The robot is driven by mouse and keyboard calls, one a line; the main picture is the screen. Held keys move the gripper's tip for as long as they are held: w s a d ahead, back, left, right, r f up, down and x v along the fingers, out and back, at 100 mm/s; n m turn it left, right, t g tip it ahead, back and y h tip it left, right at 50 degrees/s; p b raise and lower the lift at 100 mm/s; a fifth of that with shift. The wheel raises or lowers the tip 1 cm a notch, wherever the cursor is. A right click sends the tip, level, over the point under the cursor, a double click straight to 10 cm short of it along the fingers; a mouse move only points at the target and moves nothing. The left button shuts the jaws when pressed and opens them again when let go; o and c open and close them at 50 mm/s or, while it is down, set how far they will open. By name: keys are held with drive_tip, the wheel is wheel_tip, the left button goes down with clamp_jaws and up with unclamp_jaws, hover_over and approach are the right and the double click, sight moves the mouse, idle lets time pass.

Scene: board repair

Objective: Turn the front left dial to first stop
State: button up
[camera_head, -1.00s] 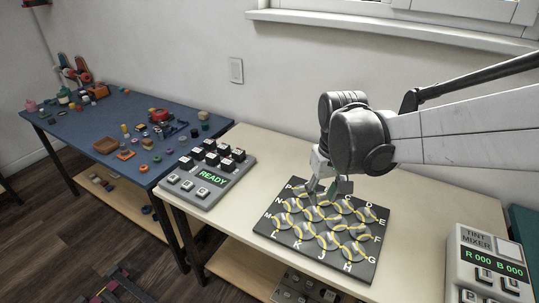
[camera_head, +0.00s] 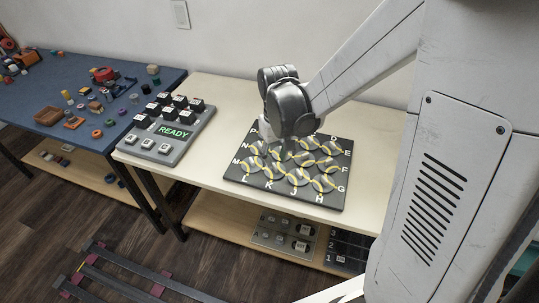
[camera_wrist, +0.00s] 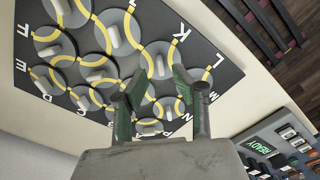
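The black lettered dial board (camera_head: 330,203) lies on the cream bench, with several grey round dials marked by yellow curves. The front left dial (camera_head: 251,165) sits by the letters L and M. My gripper (camera_head: 284,148) hangs over the left-middle part of the board, partly hidden by my wrist. In the wrist view my gripper (camera_wrist: 158,90) is open, with green-lined fingers apart. Between and beyond its tips shows a dial with an upright grey grip (camera_wrist: 160,66), near K. The right finger covers part of the L-side dial. Contact cannot be told.
A grey button console (camera_head: 170,153) reading READY stands left of the board; its screen also shows in the wrist view (camera_wrist: 270,144). A blue table (camera_head: 70,85) with many small parts is further left. Grey panels (camera_head: 284,232) lie on the lower shelf.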

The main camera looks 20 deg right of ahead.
sight(275, 166)
drive_tip(key=shift+f+b, duration=0.3)
drive_tip(key=shift+f, duration=1.75)
clamp_jaws()
